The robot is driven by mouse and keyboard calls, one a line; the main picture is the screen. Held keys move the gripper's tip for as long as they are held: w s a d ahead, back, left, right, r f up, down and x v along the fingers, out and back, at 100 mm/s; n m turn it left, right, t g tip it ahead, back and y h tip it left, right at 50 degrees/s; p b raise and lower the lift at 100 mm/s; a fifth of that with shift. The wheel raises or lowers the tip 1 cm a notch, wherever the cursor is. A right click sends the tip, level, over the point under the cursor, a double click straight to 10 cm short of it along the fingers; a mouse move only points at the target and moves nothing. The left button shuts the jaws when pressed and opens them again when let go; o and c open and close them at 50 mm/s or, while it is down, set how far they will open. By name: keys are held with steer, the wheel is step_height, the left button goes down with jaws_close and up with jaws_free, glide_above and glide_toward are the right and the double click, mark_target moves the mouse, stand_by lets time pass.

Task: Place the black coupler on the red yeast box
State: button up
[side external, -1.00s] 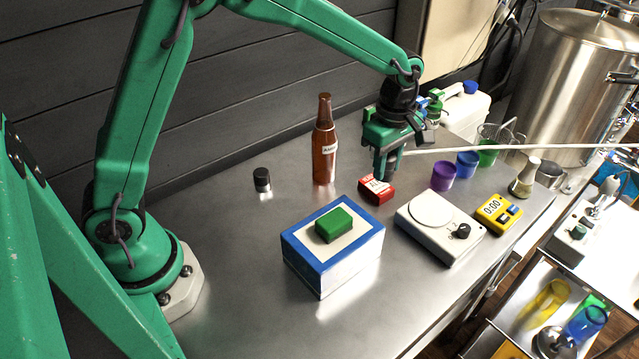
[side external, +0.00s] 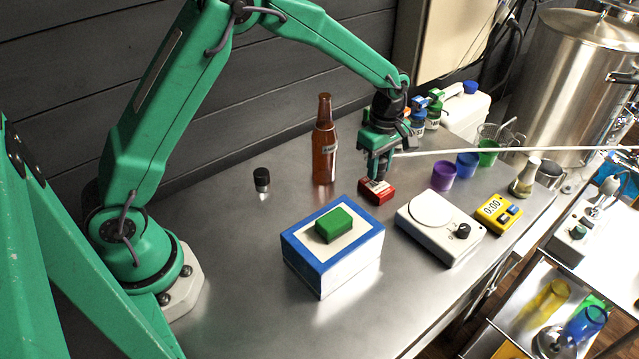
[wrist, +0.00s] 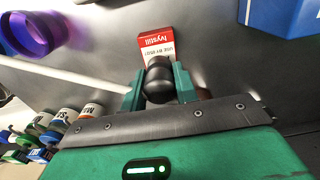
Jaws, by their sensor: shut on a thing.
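The black coupler (wrist: 160,80) is a dark rounded piece held between the green fingers of my gripper (wrist: 160,85) in the wrist view. The red yeast box (wrist: 157,43), with a white label, lies just beyond the coupler there. In the side view my gripper (side external: 376,170) hangs over the red yeast box (side external: 375,192), which rests on the steel table. The coupler is hard to make out between the fingers in the side view. I cannot tell whether it touches the box.
A brown bottle (side external: 324,145) stands left of my gripper, near a small black-capped piece (side external: 262,180). A blue-and-white box (side external: 332,250) carries a green block (side external: 333,225). A white scale (side external: 440,225), purple cup (side external: 443,176) and yellow timer (side external: 497,214) stand to the right.

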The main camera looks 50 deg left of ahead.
mark_target(381, 158)
steer(key=shift+f, duration=1)
steer(key=o, duration=1)
steer(key=shift+f, duration=0.1)
steer(key=shift+c, duration=0.2)
step_height(381, 158, up, 12)
steer(key=shift+f, duration=0.25)
steer(key=shift+r, duration=0.4)
